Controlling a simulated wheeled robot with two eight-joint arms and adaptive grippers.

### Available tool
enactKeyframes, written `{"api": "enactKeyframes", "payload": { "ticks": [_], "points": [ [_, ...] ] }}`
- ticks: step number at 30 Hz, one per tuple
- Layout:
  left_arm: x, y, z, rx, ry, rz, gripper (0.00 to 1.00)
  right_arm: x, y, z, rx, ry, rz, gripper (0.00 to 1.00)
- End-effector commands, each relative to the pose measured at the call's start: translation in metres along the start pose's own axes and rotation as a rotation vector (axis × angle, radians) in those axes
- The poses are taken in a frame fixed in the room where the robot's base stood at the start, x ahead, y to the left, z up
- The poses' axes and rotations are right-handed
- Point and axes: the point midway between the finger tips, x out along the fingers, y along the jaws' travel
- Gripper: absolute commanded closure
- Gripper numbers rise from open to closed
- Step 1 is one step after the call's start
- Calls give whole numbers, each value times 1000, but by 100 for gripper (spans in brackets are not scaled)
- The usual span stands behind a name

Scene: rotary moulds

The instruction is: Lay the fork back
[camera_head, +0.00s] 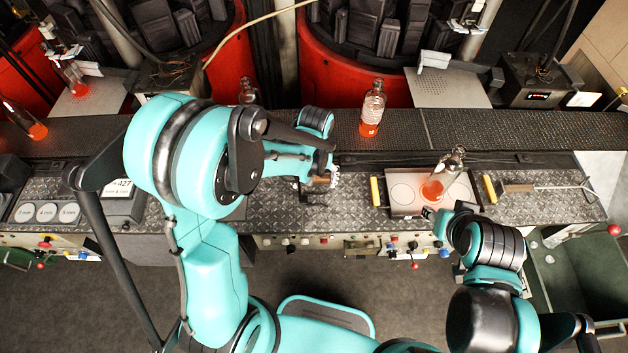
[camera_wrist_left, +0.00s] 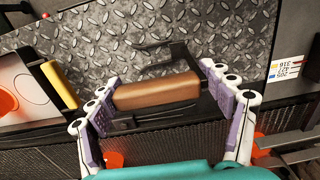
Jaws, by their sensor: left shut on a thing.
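The fork has a brown handle (camera_wrist_left: 155,92) and dark prongs (camera_wrist_left: 180,58), seen in the left wrist view above the diamond-plate bench top. My left gripper (camera_wrist_left: 160,86) is shut on it, one finger pad at each end of the handle. In the head view my left gripper (camera_head: 322,181) is over the middle of the bench, partly hidden by my arm. Whether the fork touches the bench cannot be told. My right gripper (camera_head: 430,213) is at the bench's front edge, beside the plate with yellow handles; its opening is too small to tell.
A clear bottle with an orange base (camera_head: 440,178) stands on the yellow-handled plate (camera_head: 403,207). Another bottle (camera_head: 372,108) stands on the dark conveyor (camera_head: 480,130). A scale (camera_head: 115,205) sits at left.

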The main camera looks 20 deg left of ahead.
Motion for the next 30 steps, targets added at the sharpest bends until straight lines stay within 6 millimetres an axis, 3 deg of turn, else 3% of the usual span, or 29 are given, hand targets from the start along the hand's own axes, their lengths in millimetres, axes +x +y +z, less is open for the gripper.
{"api": "enactKeyframes", "payload": {
  "ticks": [2,3,5,19,30],
  "points": [
    [4,0,0,0,0,0,57,3,0,2,0,0,0,60],
    [4,0,0,0,0,0,15,3,0,2,0,0,0,60],
    [3,0,0,0,0,0,0,2,0,2,0,0,0,60],
    [-5,0,0,0,0,0,0,-2,0,-2,0,0,0,60],
    [-82,0,0,0,0,0,0,-15,0,-11,0,0,0,60]
  ]
}}
